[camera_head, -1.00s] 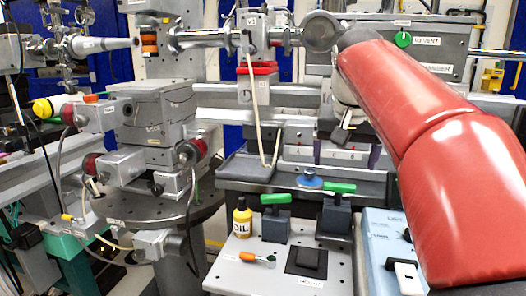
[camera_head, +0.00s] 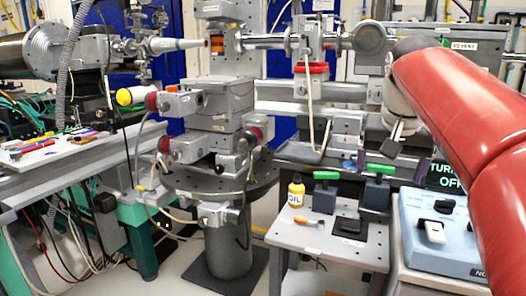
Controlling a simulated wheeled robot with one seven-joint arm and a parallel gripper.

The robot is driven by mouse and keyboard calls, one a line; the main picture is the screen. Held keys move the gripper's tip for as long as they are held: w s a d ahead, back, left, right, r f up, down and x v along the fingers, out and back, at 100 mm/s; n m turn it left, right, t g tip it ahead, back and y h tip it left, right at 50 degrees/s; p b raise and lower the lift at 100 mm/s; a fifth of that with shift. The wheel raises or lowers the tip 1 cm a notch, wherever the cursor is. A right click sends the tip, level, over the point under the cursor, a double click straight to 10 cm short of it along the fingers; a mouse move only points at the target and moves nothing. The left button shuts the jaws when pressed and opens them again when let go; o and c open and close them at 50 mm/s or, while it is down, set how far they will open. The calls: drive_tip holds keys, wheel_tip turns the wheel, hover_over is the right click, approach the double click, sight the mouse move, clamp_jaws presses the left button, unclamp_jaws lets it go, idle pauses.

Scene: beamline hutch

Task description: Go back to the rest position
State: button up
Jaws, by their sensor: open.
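My red arm reaches in from the right side of the head view. My gripper (camera_head: 396,132) hangs at its far end, partly hidden behind my own arm. Its dark fingers point down, apart from the small table, and I see nothing held between them. Below and in front of it, two dark blocks with green handles, a left one (camera_head: 326,190) and a right one (camera_head: 375,190), stand at the back of the small table (camera_head: 290,236).
The small table also holds a yellow oil bottle (camera_head: 296,192), an orange-handled tool (camera_head: 306,221) and a black pad (camera_head: 346,226). A blue control box (camera_head: 470,240) stands right. A grey pedestal (camera_head: 228,250) stands left of the table. A tool-strewn bench (camera_head: 60,160) is far left.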

drive_tip(key=s+a+f+n, duration=0.2)
drive_tip(key=s+a+f, duration=0.2)
drive_tip(key=s+f, duration=0.5)
drive_tip(key=s+a+f+n+t+y, duration=0.1)
drive_tip(key=s+a+f, duration=0.3)
drive_tip(key=s+f, duration=0.5)
wheel_tip(320, 180, down, 5)
drive_tip(key=shift+s+a+r+n+y, duration=0.2)
drive_tip(key=shift+s+n+y, duration=0.15)
drive_tip(key=shift+n, duration=0.35)
